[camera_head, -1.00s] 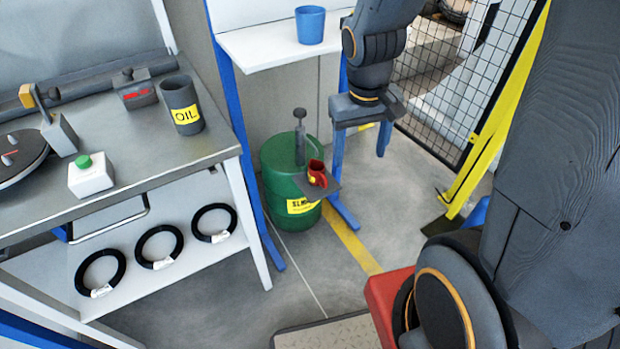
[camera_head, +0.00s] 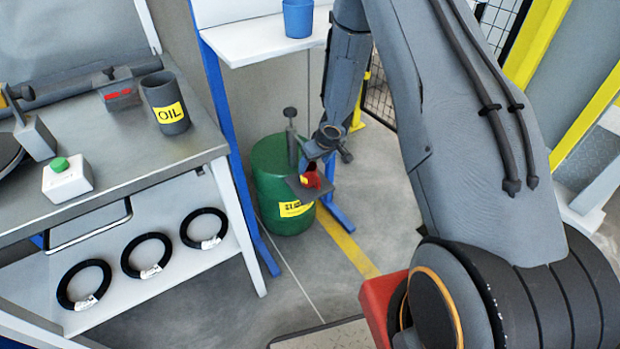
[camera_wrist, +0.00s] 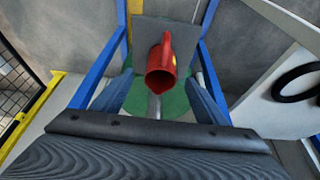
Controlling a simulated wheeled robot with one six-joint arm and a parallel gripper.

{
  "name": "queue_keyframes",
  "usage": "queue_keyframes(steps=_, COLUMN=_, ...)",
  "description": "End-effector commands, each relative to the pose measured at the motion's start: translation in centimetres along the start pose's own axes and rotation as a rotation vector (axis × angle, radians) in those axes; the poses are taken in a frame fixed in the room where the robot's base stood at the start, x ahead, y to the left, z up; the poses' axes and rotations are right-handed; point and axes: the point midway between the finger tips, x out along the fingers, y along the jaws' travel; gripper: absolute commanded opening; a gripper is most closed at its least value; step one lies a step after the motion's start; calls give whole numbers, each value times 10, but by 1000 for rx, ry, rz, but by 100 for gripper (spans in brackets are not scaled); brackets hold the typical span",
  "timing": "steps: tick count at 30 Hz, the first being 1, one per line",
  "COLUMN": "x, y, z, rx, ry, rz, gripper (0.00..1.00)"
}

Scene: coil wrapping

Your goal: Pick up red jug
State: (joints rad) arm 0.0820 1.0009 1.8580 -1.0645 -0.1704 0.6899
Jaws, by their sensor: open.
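The red jug (camera_head: 312,181) stands on a small grey plate above a green drum, partly hidden by my gripper in the head view. In the head view my gripper (camera_head: 312,163) is right at the jug; contact cannot be told.
The green drum (camera_head: 275,190) bears the grey plate (camera_head: 298,188) and a grey pump post. A white shelf (camera_head: 262,50) with a blue cup (camera_head: 298,18) is above. The workbench (camera_head: 120,150) holds an oil can (camera_head: 166,102); several black coils lie below.

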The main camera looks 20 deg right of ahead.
Motion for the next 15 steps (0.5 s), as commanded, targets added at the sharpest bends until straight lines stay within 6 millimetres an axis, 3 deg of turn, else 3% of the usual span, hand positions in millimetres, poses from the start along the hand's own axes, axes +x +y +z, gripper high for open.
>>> queue_keyframes(steps=15, x=61, y=-3, z=2, rx=0, ry=-2, rz=-1, gripper=66)
